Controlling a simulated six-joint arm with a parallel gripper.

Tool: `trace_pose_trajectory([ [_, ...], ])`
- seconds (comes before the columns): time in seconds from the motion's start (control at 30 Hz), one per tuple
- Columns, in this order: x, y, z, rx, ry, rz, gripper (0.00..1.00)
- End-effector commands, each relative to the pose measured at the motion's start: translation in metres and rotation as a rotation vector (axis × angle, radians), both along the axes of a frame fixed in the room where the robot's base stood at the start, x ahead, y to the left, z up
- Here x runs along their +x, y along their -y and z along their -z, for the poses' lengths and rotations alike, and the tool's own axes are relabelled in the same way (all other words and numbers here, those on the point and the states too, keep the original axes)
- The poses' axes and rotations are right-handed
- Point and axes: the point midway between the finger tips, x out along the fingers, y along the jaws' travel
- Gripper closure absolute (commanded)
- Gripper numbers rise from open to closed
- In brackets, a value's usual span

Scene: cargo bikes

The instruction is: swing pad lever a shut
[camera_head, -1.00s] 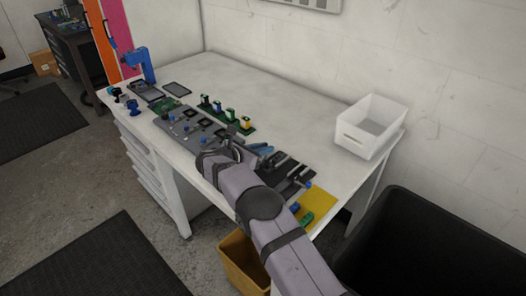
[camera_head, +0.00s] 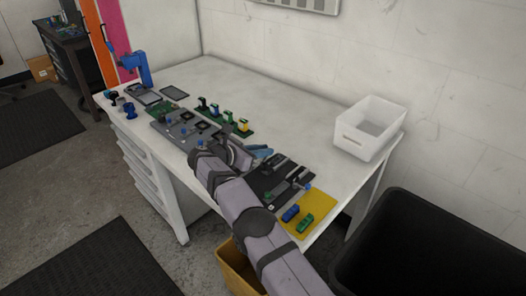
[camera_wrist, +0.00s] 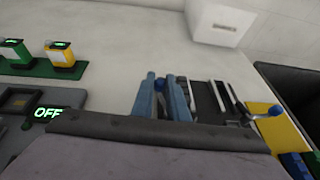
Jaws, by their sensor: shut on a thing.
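A black board (camera_head: 268,181) with a blue-knobbed lever (camera_head: 307,187) and a yellow mat (camera_head: 318,208) with blue and green blocks follow. A white bin (camera_head: 362,140) stands at the back right. The bench's back is clear.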

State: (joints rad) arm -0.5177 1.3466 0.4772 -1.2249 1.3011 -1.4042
Motion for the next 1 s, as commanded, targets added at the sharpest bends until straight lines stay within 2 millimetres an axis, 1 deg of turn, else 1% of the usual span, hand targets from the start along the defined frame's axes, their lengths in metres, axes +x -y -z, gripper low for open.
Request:
trace_pose_trajectory([
  [0.2,0.001,0.000,-0.001,0.000,0.003,-0.001,1.00],
  [0.23,0.001,0.000,-0.001,0.000,0.003,-0.001,0.79],
  [0.27,0.001,0.000,-0.001,0.000,0.003,-0.001,0.72],
  [0.3,0.001,0.000,-0.001,0.000,0.003,-0.001,0.68],
  [0.67,-0.001,-0.002,-0.002,0.000,0.001,-0.002,0.68],
  [0.77,-0.005,-0.007,-0.004,0.000,0.002,-0.003,0.68],
  [1.0,-0.023,-0.029,-0.015,0.000,0.002,-0.005,0.68],
])
